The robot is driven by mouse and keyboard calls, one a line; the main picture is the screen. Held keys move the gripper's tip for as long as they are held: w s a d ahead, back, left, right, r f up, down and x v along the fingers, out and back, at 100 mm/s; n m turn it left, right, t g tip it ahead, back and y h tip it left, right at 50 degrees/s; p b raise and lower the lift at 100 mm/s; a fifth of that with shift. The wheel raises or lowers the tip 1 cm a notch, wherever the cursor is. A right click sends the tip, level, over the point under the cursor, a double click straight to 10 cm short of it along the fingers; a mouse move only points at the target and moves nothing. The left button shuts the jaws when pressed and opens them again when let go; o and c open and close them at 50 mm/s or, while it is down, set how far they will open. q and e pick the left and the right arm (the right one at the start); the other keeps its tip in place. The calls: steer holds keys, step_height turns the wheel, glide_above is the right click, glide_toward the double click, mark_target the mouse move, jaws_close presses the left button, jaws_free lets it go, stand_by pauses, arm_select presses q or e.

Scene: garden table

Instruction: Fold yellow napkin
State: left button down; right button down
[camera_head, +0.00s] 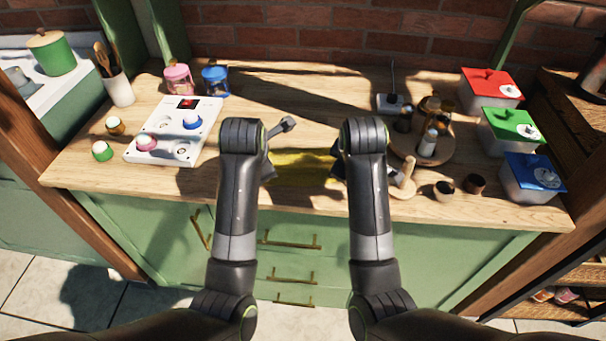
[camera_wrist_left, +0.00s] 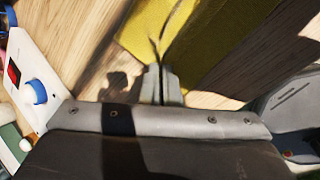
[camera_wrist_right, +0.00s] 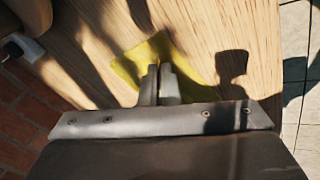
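The yellow napkin (camera_head: 303,167) lies near the front edge of the wooden table, partly hidden between my two arms. My left gripper (camera_head: 269,172) is at its left end. In the left wrist view its fingers (camera_wrist_left: 161,72) are close together, and two yellow parts of the napkin (camera_wrist_left: 205,40) converge at the fingertips. My right gripper (camera_head: 338,171) is at the napkin's right end. In the right wrist view its fingers (camera_wrist_right: 159,70) are nearly together, with napkin (camera_wrist_right: 128,70) around the tips. The cloth between the fingertips is hardly visible.
A white panel (camera_head: 168,148) with knobs stands left on the wooden table (camera_head: 290,90). A round tray (camera_head: 446,150) with shakers, a wooden pestle (camera_head: 405,178) and small cups (camera_head: 444,190) are right of my right arm. Lidded boxes (camera_head: 512,130) line the right side.

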arm_select(q)
steer(key=shift+a, duration=0.15)
arm_select(e)
steer(key=shift+d, duration=0.15)
arm_select(q)
steer(key=c, duration=1.5)
jaws_free()
arm_select(e)
steer(key=c, duration=1.5)
jaws_free()
arm_select(q)
steer(key=shift+o, duration=0.9)
steer(key=shift+s+r, duration=0.1)
arm_select(e)
steer(key=shift+o, duration=0.9)
steer(key=shift+s, duration=0.1)
arm_select(q)
steer(key=shift+s, duration=0.1)
arm_select(e)
steer(key=shift+s, duration=0.1)
